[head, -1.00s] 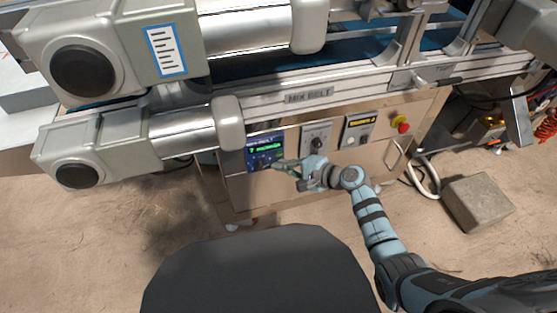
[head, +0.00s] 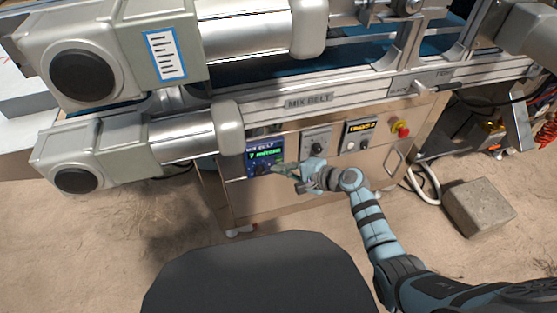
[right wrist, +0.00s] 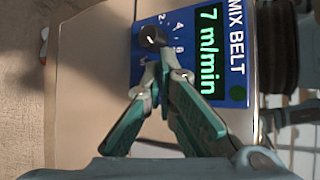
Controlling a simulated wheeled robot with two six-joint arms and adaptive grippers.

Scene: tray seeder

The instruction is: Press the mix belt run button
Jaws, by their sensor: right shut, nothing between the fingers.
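The blue mix belt panel (head: 264,147) is on the front of the cabinet, with a green readout of 7 m/min. In the right wrist view the panel (right wrist: 189,22) appears turned sideways, with a black dial knob (right wrist: 152,37) and a dark green round button (right wrist: 237,93) near the lettering. My right gripper (head: 276,169) is shut and empty, in front of the panel's lower part. In the right wrist view its fingertips (right wrist: 163,62) overlap the panel beside the knob, away from the green button; contact cannot be told. My left gripper is out of view.
The conveyor rail (head: 290,103) runs above. A concrete block (head: 478,208) lies on the sandy floor at right.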

